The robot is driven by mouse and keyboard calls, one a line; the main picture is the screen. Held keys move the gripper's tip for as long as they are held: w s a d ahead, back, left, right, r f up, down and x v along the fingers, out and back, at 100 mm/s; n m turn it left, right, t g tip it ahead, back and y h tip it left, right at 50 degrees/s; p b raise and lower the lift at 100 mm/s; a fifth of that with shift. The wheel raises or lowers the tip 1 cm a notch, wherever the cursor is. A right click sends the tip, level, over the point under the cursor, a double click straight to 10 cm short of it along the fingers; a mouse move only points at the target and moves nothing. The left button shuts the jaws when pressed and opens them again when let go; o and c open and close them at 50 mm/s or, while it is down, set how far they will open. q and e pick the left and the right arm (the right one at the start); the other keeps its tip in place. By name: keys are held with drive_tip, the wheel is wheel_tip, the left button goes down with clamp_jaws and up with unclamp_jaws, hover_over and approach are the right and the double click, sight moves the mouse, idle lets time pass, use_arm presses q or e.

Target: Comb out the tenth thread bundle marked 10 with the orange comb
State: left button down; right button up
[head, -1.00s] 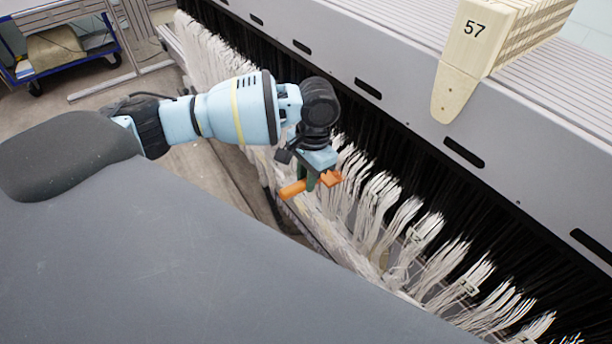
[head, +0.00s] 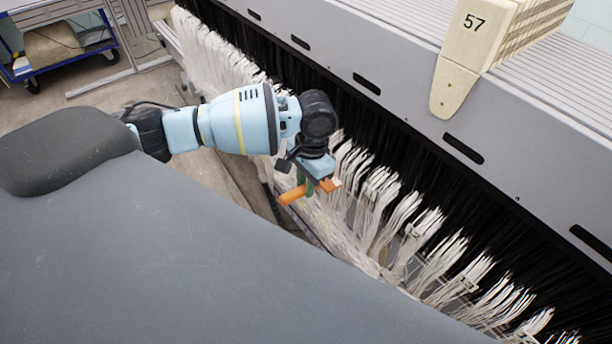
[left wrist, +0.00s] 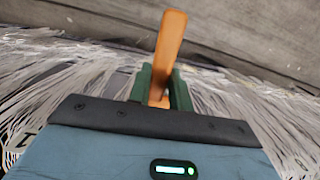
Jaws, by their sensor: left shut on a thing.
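My left gripper (head: 309,188) is shut on the orange comb (head: 292,195), over the row of white thread bundles (head: 372,205). The comb's handle sticks out to the lower left in the head view. In the left wrist view the comb (left wrist: 171,42) stands up between the green fingers (left wrist: 160,88), with white threads on both sides. The comb's teeth are hidden, so I cannot tell whether they touch the threads. Small number tags hang on some bundles, but I cannot read a 10. My right gripper is not in view.
A long grey machine beam (head: 400,90) with dark slots runs behind the threads. A wooden block marked 57 (head: 474,45) sits on it. A blue cart (head: 68,55) stands at the back left. Bare floor lies left of the threads.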

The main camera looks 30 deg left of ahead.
use_arm(q)
drive_tip(key=shift+f, duration=1.8)
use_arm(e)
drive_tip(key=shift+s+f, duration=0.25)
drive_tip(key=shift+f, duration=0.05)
use_arm(q)
drive_tip(key=shift+w+d+f+b, duration=0.15)
drive_tip(key=shift+f+b, duration=0.3)
drive_tip(key=shift+f, duration=1.3)
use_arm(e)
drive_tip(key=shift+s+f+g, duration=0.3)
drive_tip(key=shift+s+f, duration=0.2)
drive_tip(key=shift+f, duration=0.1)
use_arm(q)
drive_tip(key=shift+f+b, duration=0.3)
drive_tip(key=shift+f, duration=1.5)
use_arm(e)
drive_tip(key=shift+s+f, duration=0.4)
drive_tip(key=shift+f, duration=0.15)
